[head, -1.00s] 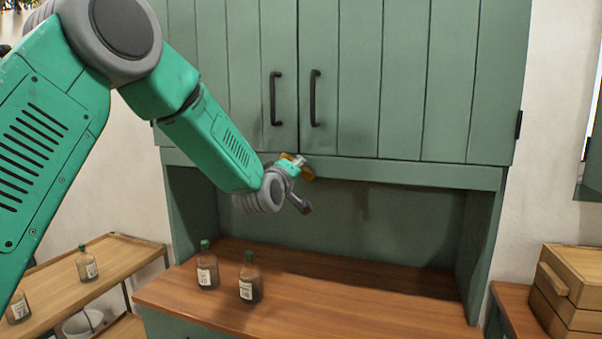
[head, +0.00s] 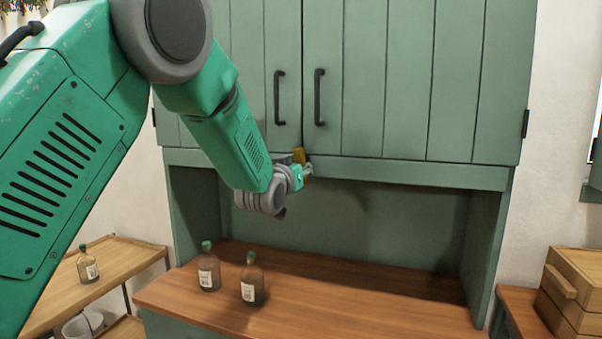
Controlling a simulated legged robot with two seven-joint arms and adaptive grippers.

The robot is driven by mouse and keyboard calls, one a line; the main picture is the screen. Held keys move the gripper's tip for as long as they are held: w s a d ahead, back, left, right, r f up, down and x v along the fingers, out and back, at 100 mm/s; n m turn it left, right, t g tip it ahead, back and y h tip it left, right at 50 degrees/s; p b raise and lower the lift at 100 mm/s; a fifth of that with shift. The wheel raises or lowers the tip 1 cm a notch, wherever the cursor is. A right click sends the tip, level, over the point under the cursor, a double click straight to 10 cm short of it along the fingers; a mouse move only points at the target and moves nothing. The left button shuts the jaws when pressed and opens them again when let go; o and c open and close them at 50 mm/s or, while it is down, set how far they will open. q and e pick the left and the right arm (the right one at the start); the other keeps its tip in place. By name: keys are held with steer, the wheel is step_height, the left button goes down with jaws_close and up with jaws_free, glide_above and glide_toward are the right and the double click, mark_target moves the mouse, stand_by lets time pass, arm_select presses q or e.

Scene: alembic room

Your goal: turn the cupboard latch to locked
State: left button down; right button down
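The green cupboard (head: 410,75) has two closed doors with black handles. A small brass-yellow latch (head: 299,156) shows at the doors' lower edge, near the seam between them. It stands close to upright, and its lower part is partly hidden by my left gripper. My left gripper (head: 306,170) is at the latch, reaching in from the left with its fingers against or just beside it. The fingers are too small and overlapped to tell whether they are open or shut. My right gripper is not in view.
Two brown bottles (head: 208,270) (head: 252,282) stand on the wooden counter (head: 350,295) below my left wrist. A side shelf (head: 125,262) with another bottle is at left. Wooden boxes (head: 575,295) stand at right. The counter's right part is clear.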

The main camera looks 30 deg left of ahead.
arm_select(q)
steer(key=shift+a+r+m, duration=0.1)
steer(key=shift+r+m, duration=0.35)
steer(key=shift+m, duration=0.15)
steer(key=c, duration=1.3)
jaws_free()
steer(key=shift+f, duration=0.15)
steer(key=shift+f, duration=0.15)
steer(key=v, duration=1.2)
steer(key=shift+f, duration=0.1)
